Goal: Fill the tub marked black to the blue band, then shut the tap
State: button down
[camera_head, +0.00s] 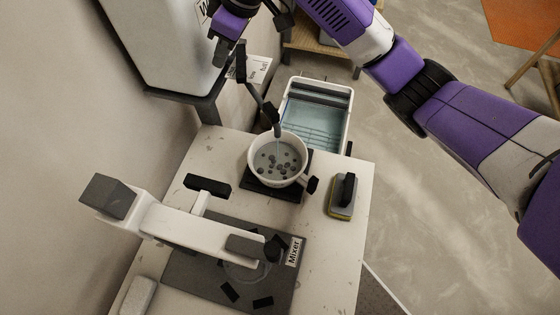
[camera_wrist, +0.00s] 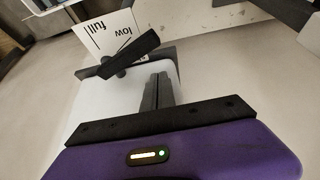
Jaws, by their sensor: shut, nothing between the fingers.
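A white tub (camera_head: 251,166) with a dark knob on its side stands on a dark plate under the spout (camera_head: 270,112). A thin pale stream runs from the spout into it. Greyish liquid with several dark round spots is inside. I cannot make out a blue band or a black mark. The tap's dark lever (camera_wrist: 130,53) shows in the wrist view, slanting up to the right. My gripper (camera_wrist: 158,90) is shut and empty, with its fingertips just below the lever; I cannot tell if they touch. In the head view my gripper is up by the white tank (camera_head: 165,45).
A card (camera_head: 259,68) reading "low" and "full" is behind the tap. A mixer (camera_head: 190,228) fills the bench's near left. A sponge-like block (camera_head: 342,196) lies right of the tub. A water-filled bin (camera_head: 347,105) stands beyond the bench.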

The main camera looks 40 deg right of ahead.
jog(key=shift+s+d, duration=0.55)
jog(key=shift+d, duration=0.3)
jog(key=shift+s+d, duration=0.55)
jog(key=shift+d, duration=0.3)
jog(key=shift+s+d, duration=0.55)
jog(key=shift+d, duration=0.3)
jog(key=shift+f, duration=0.1)
